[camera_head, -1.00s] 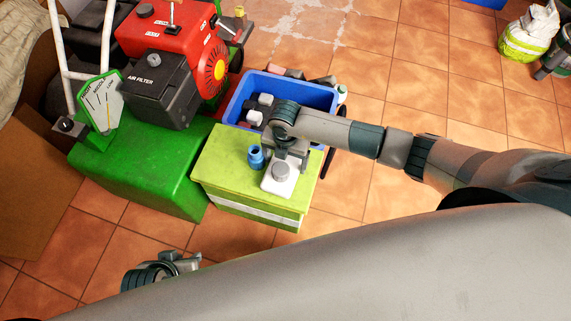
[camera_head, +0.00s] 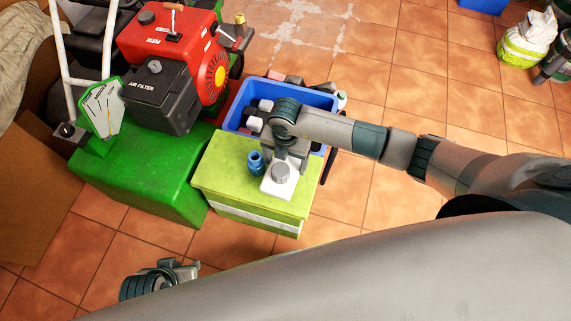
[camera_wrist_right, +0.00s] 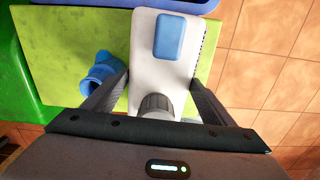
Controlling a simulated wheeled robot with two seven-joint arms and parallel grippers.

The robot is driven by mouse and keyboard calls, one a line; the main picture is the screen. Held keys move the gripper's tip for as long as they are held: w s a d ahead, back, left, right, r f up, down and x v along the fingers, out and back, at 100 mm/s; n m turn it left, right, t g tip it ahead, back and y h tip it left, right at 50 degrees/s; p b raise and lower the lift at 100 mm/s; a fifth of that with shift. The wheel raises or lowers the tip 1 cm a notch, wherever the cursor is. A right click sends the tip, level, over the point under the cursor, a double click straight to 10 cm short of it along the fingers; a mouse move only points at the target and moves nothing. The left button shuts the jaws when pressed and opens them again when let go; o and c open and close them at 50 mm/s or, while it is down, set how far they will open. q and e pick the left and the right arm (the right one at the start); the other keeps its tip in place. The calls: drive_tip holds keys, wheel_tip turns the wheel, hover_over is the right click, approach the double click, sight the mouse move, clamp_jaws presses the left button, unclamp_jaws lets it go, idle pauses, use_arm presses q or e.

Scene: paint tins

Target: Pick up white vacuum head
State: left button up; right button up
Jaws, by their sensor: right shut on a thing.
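The white vacuum head (camera_head: 277,188), with a round grey knob, is at the front right of the yellow-green box top (camera_head: 225,167). In the right wrist view the white vacuum head (camera_wrist_right: 178,70) shows a blue pad and lies between the two dark fingers. My right gripper (camera_head: 286,158) is shut on it. Whether it still touches the box top I cannot tell. My left gripper (camera_head: 178,272) is low at the left, away from the box and partly hidden by my body; its fingers are unclear.
A blue ribbed piece (camera_head: 255,162) stands on the box just left of the vacuum head. Behind the box is a blue crate (camera_head: 240,92) with several items. A green block (camera_head: 140,170) and a red engine (camera_head: 170,35) stand at left.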

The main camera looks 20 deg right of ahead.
drive_tip(key=shift+w+d+r, duration=0.15)
drive_tip(key=shift+d+r, duration=0.05)
drive_tip(key=shift+r, duration=0.3)
drive_tip(key=w+d+r, duration=0.4)
drive_tip(key=d+r, duration=0.2)
drive_tip(key=d, duration=0.4)
drive_tip(key=shift+d+r, duration=0.25)
drive_tip(key=shift+r, duration=0.1)
drive_tip(key=shift+r, duration=0.1)
